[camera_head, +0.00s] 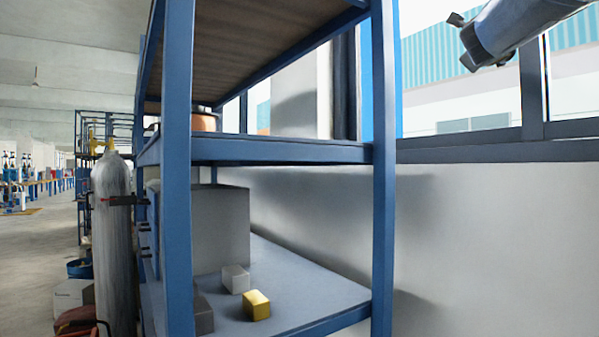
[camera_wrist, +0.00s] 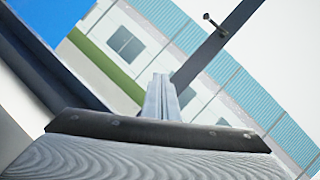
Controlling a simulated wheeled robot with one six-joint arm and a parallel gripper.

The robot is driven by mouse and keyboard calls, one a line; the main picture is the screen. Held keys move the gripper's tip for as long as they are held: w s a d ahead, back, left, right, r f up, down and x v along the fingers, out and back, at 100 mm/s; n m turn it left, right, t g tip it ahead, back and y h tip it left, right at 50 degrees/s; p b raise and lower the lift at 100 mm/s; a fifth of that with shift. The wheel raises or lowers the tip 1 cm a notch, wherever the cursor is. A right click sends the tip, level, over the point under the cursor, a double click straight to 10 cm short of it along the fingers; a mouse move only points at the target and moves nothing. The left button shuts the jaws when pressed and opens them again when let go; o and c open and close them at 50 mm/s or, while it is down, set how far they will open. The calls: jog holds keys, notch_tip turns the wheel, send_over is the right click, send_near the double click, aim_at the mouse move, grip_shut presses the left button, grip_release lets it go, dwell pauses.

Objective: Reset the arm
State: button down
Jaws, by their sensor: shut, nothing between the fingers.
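My gripper (camera_wrist: 160,88) shows at the bottom middle of the wrist view, its two pale fingers pressed together with nothing between them. The fingers point toward a window with a dark frame. In the head view, the end of my arm (camera_head: 478,40) reaches in from the top right corner, high up in front of the window and to the right of the blue shelf rack (camera_head: 383,180). It appears clear of the rack.
The rack's lower shelf (camera_head: 310,295) holds a yellow block (camera_head: 256,305), a pale block (camera_head: 235,279) and a large grey box (camera_head: 222,225). A copper-coloured pot (camera_head: 203,121) sits on the middle shelf. A grey gas cylinder (camera_head: 112,240) stands left of the rack. A window sill (camera_head: 490,152) runs along the right wall.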

jog(key=w+a+f+n+g+y, duration=0.1)
jog(key=a+f+n+y, duration=0.45)
jog(key=f, duration=0.85)
jog(key=w+a+f+n+g+y, duration=0.25)
jog(key=a+f+n, duration=0.45)
jog(key=f, duration=0.7)
jog(key=w+a+f+n+y, duration=0.1)
jog(key=a+f+n+y, duration=0.35)
jog(key=f+n, duration=0.65)
jog(key=s+a+f+n+g+y, duration=0.1)
jog(key=s+a+f+n+g, duration=0.15)
jog(key=s+f, duration=0.55)
jog(key=s+a+f+n+g+y, duration=0.15)
jog(key=s+a+f+g, duration=0.35)
jog(key=f, duration=0.6)
jog(key=s+a+f+n+g, duration=0.1)
jog(key=s+a+f+n, duration=0.15)
jog(key=s+f, duration=0.55)
jog(key=s+a+f+n+g, duration=0.1)
jog(key=s+f+n+g, duration=0.5)
jog(key=s, duration=0.7)
jog(key=a+r+n+t+p, duration=0.1)
jog(key=a+r+t+p, duration=0.1)
jog(key=a+p, duration=0.4)
jog(key=shift+w+r+p, duration=0.15)
jog(key=shift+r+p, duration=0.5)
jog(key=shift+p, duration=0.3)
jog(key=shift+d, duration=0.1)
